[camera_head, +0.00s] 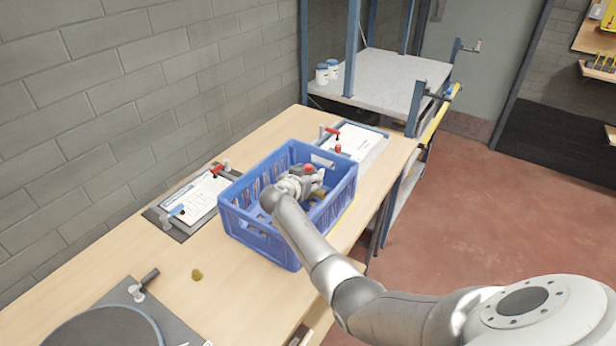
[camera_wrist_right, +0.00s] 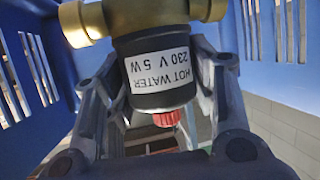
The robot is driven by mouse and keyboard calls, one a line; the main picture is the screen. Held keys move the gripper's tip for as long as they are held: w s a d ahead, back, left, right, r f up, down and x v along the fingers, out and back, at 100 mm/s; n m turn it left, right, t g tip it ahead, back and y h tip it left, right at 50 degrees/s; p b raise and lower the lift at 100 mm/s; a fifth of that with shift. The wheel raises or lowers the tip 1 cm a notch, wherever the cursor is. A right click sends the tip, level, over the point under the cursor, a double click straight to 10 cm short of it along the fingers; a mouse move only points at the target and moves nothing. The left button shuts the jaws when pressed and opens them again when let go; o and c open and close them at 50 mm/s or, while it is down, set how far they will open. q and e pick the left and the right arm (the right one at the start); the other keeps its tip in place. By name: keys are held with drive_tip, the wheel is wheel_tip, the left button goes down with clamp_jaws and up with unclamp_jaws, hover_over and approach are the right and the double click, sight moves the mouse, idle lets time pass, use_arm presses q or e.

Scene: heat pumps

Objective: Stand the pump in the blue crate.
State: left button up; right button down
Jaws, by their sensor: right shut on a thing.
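The blue crate (camera_head: 262,236) stands on the wooden workbench, open at the top. My right gripper (camera_head: 308,186) is down inside it, reaching in over the near side. In the right wrist view its two fingers (camera_wrist_right: 160,75) are shut on the pump (camera_wrist_right: 155,98), one on each side of the black motor housing. The housing carries a white label, "HOT WATER 230 V 5 W", and a red cap towards my palm. The brass body lies beyond the fingertips. The gripper mostly hides the pump in the head view. Whether it touches the crate floor cannot be told. My left gripper is out of view.
A round dark plate (camera_head: 105,328) is at the near left. A small brownish piece (camera_head: 197,274) lies on bare bench. A shelf rack (camera_head: 385,80) stands beyond.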

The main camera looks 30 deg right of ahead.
drive_tip(key=c, duration=0.6)
unclamp_jaws()
drive_tip(key=shift+r, duration=0.15)
drive_tip(key=shift+r+p, duration=0.45)
drive_tip(key=shift+p, duration=0.15)
drive_tip(key=shift+r+p, duration=0.45)
drive_tip(key=shift+p, duration=0.15)
drive_tip(key=v, duration=0.2)
drive_tip(key=b+v, duration=0.1)
drive_tip(key=v, duration=0.3)
drive_tip(key=shift+s+a+f+b, duration=0.2)
drive_tip(key=shift+a+f+b, duration=0.05)
drive_tip(key=shift+a+b, duration=0.15)
drive_tip(key=shift+s+a+r, duration=0.2)
drive_tip(key=shift+s+a, duration=0.05)
